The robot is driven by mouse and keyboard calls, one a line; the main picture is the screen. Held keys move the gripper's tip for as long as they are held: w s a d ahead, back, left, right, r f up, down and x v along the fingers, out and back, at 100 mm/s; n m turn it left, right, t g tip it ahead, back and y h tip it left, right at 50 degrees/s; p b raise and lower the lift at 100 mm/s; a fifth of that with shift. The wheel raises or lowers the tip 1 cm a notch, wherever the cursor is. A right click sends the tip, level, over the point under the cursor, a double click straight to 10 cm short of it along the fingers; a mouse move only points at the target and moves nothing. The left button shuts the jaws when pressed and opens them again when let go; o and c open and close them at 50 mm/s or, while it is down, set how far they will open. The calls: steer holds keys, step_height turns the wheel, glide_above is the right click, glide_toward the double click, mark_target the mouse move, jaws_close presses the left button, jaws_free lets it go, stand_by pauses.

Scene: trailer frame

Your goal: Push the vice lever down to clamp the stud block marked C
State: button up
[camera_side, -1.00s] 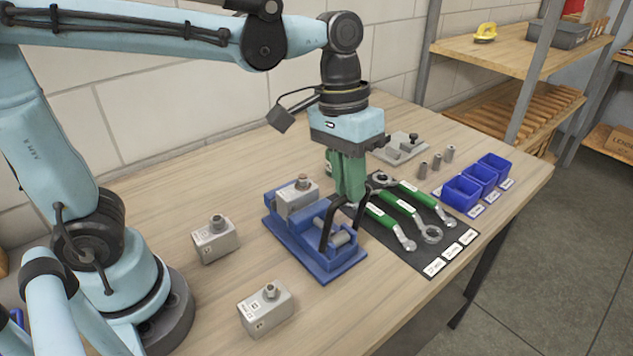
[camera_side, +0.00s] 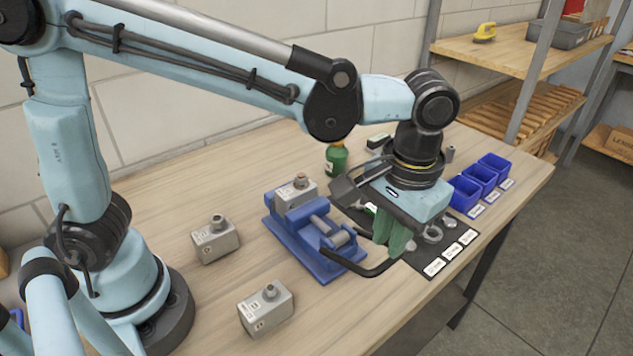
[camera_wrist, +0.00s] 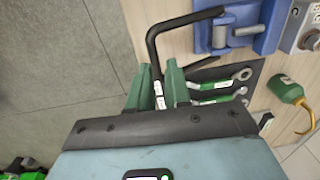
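The blue vice (camera_side: 315,245) stands on the bench; it also shows at the top of the wrist view (camera_wrist: 265,38). A grey stud block (camera_side: 297,192) sits in its back end, partly seen in the wrist view (camera_wrist: 306,30); I cannot read its mark. The bent black vice lever (camera_side: 360,272) lies low, near bench height, reaching out to the right of the vice. My gripper (camera_wrist: 157,72) has its green fingers on either side of the lever's end and appears shut on it. In the side view my gripper (camera_side: 395,240) is right of the vice.
Two more grey stud blocks stand left (camera_side: 215,239) and in front (camera_side: 266,309) of the vice. A dark mat with green-handled wrenches (camera_wrist: 215,92) lies under my wrist. A green oil can (camera_side: 336,160) stands behind. Blue bins (camera_side: 480,180) are at right.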

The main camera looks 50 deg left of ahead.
steer(key=o, duration=0.3)
steer(key=shift+a, duration=0.1)
steer(key=r, duration=1.2)
steer(key=shift+d, duration=0.4)
steer(key=shift+c, duration=0.2)
